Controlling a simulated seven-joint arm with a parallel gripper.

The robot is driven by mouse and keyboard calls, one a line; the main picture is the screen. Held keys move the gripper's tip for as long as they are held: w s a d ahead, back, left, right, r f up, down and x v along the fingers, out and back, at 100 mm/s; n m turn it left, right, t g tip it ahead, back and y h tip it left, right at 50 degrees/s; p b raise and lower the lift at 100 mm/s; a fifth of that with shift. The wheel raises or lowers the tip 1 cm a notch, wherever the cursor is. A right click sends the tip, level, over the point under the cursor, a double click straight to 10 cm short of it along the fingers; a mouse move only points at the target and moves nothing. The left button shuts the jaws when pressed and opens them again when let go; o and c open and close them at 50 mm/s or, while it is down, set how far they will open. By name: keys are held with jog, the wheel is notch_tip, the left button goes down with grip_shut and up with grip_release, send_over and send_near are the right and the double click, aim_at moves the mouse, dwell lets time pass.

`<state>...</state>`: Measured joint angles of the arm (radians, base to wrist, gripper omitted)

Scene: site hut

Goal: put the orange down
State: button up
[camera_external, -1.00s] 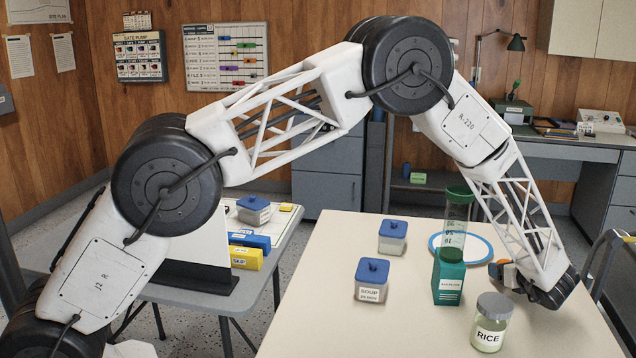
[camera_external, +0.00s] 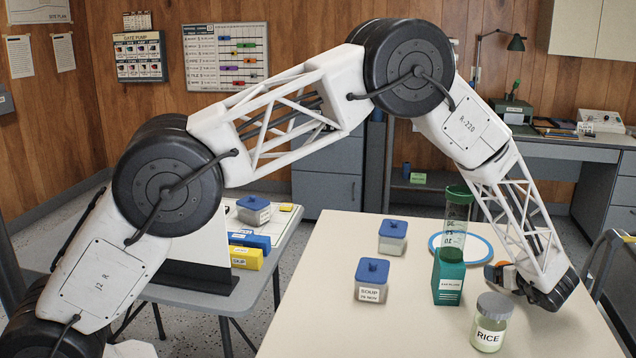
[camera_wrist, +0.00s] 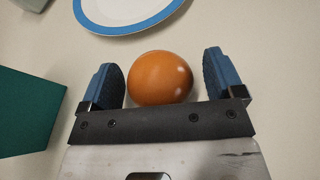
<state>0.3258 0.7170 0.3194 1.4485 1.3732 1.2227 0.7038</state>
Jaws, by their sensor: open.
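The orange (camera_wrist: 160,78) rests on the table between the two fingers of my gripper (camera_wrist: 166,84) in the wrist view. The blue-padded fingers stand apart, with a gap showing on each side of the orange. In the external view my gripper (camera_external: 500,275) is low over the right part of the table, behind the rice jar. A little of the orange (camera_external: 502,264) shows there beside the fingers; the rest is hidden.
A blue-rimmed plate (camera_external: 480,239) lies just beyond the orange. A green box (camera_external: 448,280) with a clear tube stands left of my gripper. The rice jar (camera_external: 490,322) stands in front. Two blue-lidded containers (camera_external: 371,280) (camera_external: 392,237) stand further left.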

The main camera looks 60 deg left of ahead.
jog(key=shift+d+r, duration=0.1)
jog(key=shift+r, duration=0.05)
jog(key=v, duration=1.2)
jog(key=shift+s, duration=0.1)
dwell(0.5)
